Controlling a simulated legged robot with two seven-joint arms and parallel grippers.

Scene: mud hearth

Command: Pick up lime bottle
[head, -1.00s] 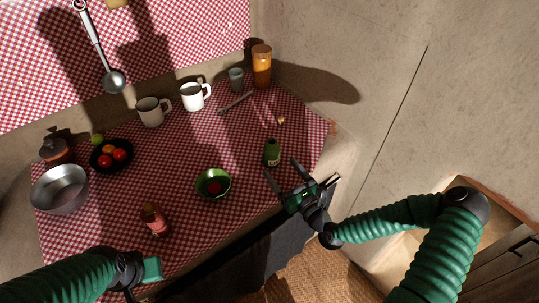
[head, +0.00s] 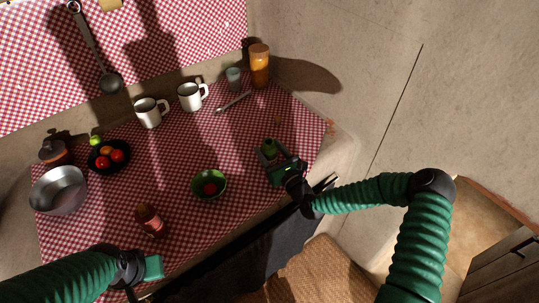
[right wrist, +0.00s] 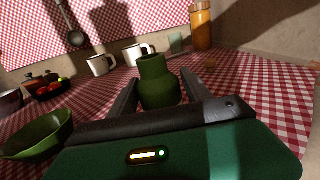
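The lime bottle (head: 268,148), a small dark green bottle with a narrow neck, stands upright on the checkered cloth near its right side. My right gripper (head: 277,163) is at the bottle, low over the cloth. In the right wrist view the bottle (right wrist: 158,84) stands between the two spread fingers (right wrist: 160,92), one on each side, with narrow gaps seen beside it. Its base is hidden behind the gripper body. My left gripper (head: 137,271) is at the front left edge of the table; its fingers are not clear enough to read.
A green bowl (head: 221,188) with a red item inside is left of the right gripper. A red bottle (head: 150,221) stands near the left gripper. Two white mugs (head: 148,113), a grey cup (head: 233,78) and an amber jar (head: 259,66) line the back. The wall bounds the right.

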